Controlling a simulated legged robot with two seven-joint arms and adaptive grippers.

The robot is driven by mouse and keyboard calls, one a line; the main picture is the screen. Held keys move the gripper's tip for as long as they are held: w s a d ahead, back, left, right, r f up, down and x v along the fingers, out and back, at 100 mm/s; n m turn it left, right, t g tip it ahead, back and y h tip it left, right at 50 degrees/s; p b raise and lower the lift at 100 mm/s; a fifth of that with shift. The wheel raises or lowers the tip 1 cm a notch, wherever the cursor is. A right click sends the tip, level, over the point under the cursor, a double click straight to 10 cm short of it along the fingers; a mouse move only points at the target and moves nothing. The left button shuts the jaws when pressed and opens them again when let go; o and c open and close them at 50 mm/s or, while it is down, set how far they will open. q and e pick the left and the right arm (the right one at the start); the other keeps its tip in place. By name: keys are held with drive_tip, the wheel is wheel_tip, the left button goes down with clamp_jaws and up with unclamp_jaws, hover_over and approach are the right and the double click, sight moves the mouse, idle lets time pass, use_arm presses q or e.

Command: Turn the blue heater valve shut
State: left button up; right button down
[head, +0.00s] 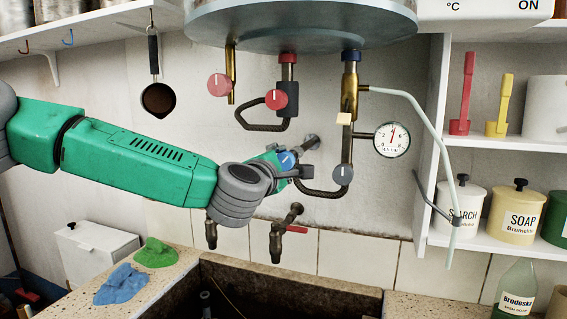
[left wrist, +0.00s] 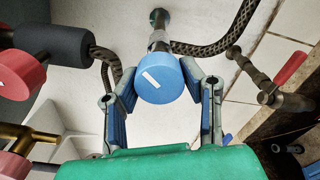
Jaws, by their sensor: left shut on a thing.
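The blue heater valve (head: 287,159) is a round blue knob on a pipe at the wall below the boiler, partly hidden by my left gripper in the head view. In the left wrist view the knob (left wrist: 162,80) shows face-on between the fingers, with a slanted white mark on its face. My left gripper (head: 291,170) reaches in from the left. In the left wrist view its two fingers (left wrist: 161,88) touch the knob's left and right sides, shut on it. My right gripper is not in view.
Red knobs (head: 219,86) and a grey knob (head: 342,174) hang on pipes nearby. A gauge (head: 392,139) is to the right. A tap with a red lever (head: 286,230) sits below, over the stone trough (head: 228,270). Shelves (head: 510,250) with jars stand at right.

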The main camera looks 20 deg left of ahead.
use_arm(q)
drive_tip(key=m+p, duration=0.1)
drive_tip(key=m, duration=0.5)
drive_tip(key=shift+d+r, duration=0.15)
drive_tip(key=shift+f+m+p, duration=0.15)
drive_tip(key=shift+m+p, duration=0.1)
drive_tip(key=shift+m, duration=0.7)
drive_tip(key=shift+f+m+p, duration=0.1)
drive_tip(key=shift+m+p, duration=0.15)
drive_tip(key=shift+m, duration=0.7)
drive_tip(key=shift+s, duration=0.1)
drive_tip(key=shift+f, duration=0.15)
drive_tip(key=o, duration=1.1)
drive_tip(key=shift+o, duration=0.2)
drive_tip(key=shift+d, duration=0.1)
